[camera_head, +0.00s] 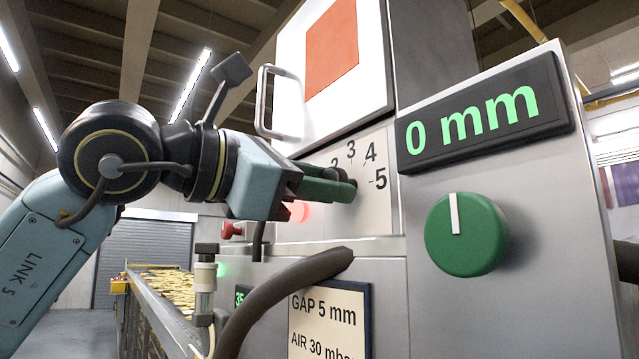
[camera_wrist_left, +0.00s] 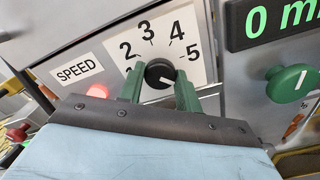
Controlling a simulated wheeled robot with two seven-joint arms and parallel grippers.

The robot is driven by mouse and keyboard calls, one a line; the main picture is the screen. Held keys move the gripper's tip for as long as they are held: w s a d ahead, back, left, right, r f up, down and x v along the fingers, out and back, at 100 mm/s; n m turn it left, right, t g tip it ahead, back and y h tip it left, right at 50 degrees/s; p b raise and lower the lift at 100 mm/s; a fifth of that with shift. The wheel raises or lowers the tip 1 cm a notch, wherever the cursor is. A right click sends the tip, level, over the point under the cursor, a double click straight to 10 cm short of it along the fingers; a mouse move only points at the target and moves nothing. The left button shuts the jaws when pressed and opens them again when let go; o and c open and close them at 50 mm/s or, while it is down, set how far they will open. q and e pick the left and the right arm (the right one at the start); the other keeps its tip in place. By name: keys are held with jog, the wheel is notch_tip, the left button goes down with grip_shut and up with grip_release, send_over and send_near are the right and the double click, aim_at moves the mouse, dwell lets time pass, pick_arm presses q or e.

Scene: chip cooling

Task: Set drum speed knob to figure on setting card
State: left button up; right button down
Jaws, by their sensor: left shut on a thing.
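The black drum speed knob (camera_wrist_left: 159,72) sits on a white dial plate (camera_wrist_left: 152,45) marked 2 to 5, beside a SPEED label (camera_wrist_left: 76,71). Its white pointer line slants to the lower right in the left wrist view, roughly towards the 5 side. My left gripper (camera_head: 343,188) is shut on the knob, with one green finger on each side of it in the left wrist view (camera_wrist_left: 160,90). The setting card (camera_head: 325,330) shows GAP 5 mm and AIR 30 mbar; its lower part is cut off and no speed figure shows. My right gripper is not in view.
A green knob (camera_head: 465,234) with its white line upright sits under a display (camera_head: 485,112) reading 0 mm. A thick dark hose (camera_head: 270,300) crosses beside the card. A red button (camera_head: 230,230) and a door handle (camera_head: 264,102) are near my left arm.

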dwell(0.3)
pick_arm(q)
jog(key=o, duration=1)
jog(key=shift+a, duration=0.1)
jog(key=b+v, duration=0.2)
jog(key=v, duration=1.1)
jog(key=shift+b, duration=0.3)
